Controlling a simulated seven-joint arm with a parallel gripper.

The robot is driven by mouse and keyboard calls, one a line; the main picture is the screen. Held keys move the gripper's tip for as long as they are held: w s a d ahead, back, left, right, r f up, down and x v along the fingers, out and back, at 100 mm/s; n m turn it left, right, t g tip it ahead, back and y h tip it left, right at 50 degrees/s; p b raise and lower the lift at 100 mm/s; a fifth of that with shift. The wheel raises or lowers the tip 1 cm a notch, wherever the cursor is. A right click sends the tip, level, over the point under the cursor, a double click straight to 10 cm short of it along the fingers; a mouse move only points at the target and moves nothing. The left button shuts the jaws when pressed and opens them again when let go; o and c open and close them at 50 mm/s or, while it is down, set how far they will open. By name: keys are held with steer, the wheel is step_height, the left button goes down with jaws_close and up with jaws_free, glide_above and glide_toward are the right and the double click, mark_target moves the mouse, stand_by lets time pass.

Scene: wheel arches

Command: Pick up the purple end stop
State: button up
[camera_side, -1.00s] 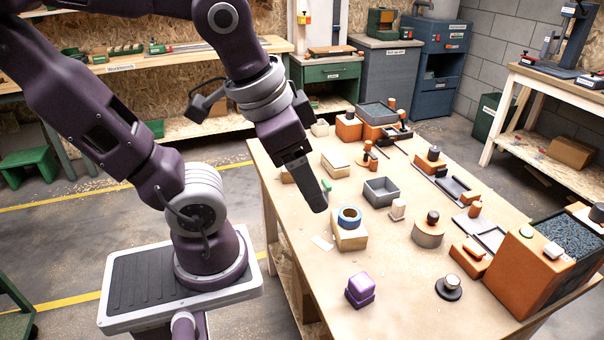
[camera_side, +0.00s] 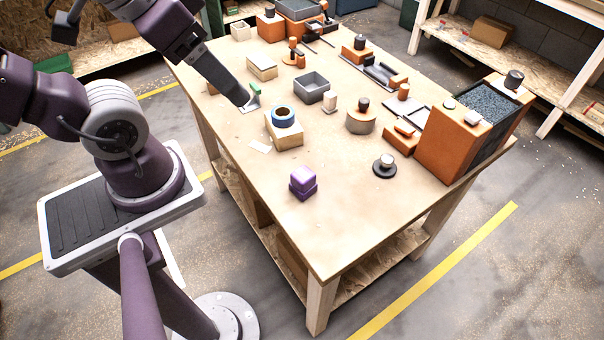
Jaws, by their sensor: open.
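The purple end stop (camera_side: 303,183) sits on the wooden table, toward its near left edge. It looks like a small block with a rounded upper part on a wider base. My gripper (camera_side: 244,102) is above the far left part of the table, up and left of the end stop and well apart from it. It is open, with nothing seen between the fingers; the fingers overlap from this angle.
A wooden block with a blue tape ring (camera_side: 283,117) stands between my gripper and the end stop. A grey tray (camera_side: 311,88), an orange-brown cylinder (camera_side: 361,120) and a dark round knob (camera_side: 384,166) stand farther right. The table (camera_side: 340,230) is bare in front of the end stop.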

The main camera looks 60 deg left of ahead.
steer(key=shift+c, duration=0.4)
stand_by(0.3)
steer(key=n+g+h, duration=0.7)
steer(key=n+h, duration=0.1)
steer(key=n, duration=0.1)
glide_above(310, 183)
steer(key=s+a, duration=0.3)
step_height(310, 183, down, 13)
steer(key=a+f+n+t+h, duration=0.1)
steer(key=f+n, duration=0.2)
steer(key=f, duration=0.2)
steer(key=w+a+f+n+t+h, duration=0.1)
steer(key=f+n+h, duration=0.1)
steer(key=f+n, duration=0.2)
steer(key=w+a+f+n+t+h, duration=0.1)
steer(key=f+n+h, duration=0.1)
steer(key=f, duration=0.5)
steer(key=shift+a+n, duration=0.15)
steer(key=shift+n, duration=0.55)
steer(key=shift+f+t, duration=0.25)
steer(key=shift+t, duration=0.05)
steer(key=x, duration=0.4)
steer(key=r+x, duration=0.1)
steer(key=x, duration=0.2)
steer(key=shift+d, duration=0.25)
steer(key=shift+r, duration=0.1)
jaws_close()
